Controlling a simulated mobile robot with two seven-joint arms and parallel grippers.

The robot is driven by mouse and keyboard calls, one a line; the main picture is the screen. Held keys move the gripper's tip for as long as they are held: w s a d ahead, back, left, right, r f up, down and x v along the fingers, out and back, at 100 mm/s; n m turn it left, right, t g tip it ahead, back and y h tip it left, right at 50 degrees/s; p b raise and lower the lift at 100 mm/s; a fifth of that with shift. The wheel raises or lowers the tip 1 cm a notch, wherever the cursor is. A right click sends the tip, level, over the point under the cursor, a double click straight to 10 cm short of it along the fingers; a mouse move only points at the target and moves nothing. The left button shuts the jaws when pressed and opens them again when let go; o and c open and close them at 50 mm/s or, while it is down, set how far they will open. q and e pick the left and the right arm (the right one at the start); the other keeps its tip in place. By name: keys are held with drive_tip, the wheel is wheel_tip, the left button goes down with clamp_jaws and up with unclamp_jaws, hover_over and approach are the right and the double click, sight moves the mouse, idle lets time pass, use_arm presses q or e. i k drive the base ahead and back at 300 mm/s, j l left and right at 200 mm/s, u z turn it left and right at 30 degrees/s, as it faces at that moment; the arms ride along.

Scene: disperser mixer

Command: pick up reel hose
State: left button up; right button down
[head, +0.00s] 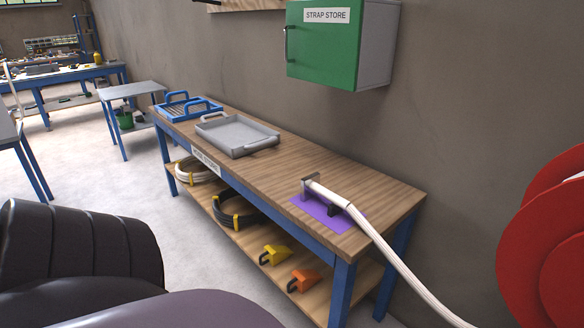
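A white hose (398,262) runs from the right end of the wooden bench down to the lower right of the head view. Its end rests in a dark bracket on a purple pad (328,213) on the bench top. A red reel (548,250) stands at the right edge, partly cut off. Where the hose meets the reel is out of view. Neither of my grippers is in view.
The bench (386,188) stands along the wall and carries a grey tray (238,134) and a blue-handled tray (186,106). Coiled hoses and wedges lie on its lower shelf. A green cabinet (322,48) hangs above. Floor at the left is open.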

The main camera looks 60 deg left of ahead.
sight(310, 187)
drive_tip(key=u, duration=1.6)
